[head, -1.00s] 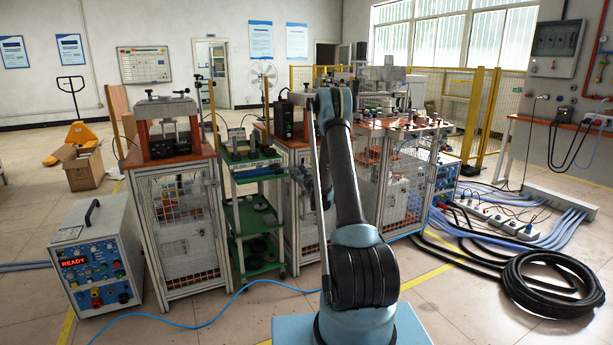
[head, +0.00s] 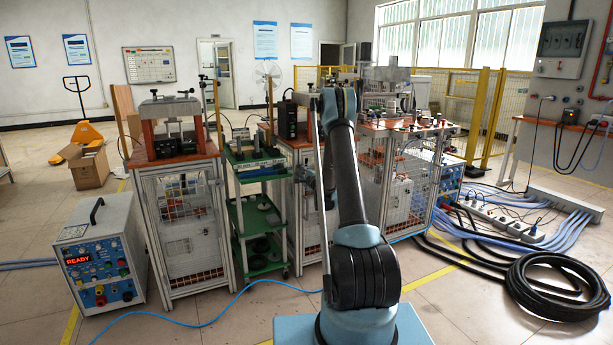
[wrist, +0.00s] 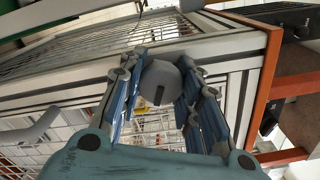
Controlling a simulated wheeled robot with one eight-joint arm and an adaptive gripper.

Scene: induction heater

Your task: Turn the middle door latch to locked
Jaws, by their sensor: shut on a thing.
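The latch (wrist: 160,84) shows in the wrist view as a grey rounded knob with a short dark slot, on the pale frame of a mesh door cabinet. My gripper (wrist: 163,62) has its two blue-grey fingers on either side of the knob and is shut on it. The slot runs roughly up and down in the wrist picture. In the head view the middle cabinet (head: 305,222) stands behind my arm. The arm hides the latch and most of my gripper there.
A green trolley (head: 255,212) and another mesh cabinet (head: 185,235) stand left of the middle cabinet. A control box reading READY (head: 100,255) is at far left. A blue cable (head: 215,312) crosses the floor. A black hose coil (head: 558,285) lies at right.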

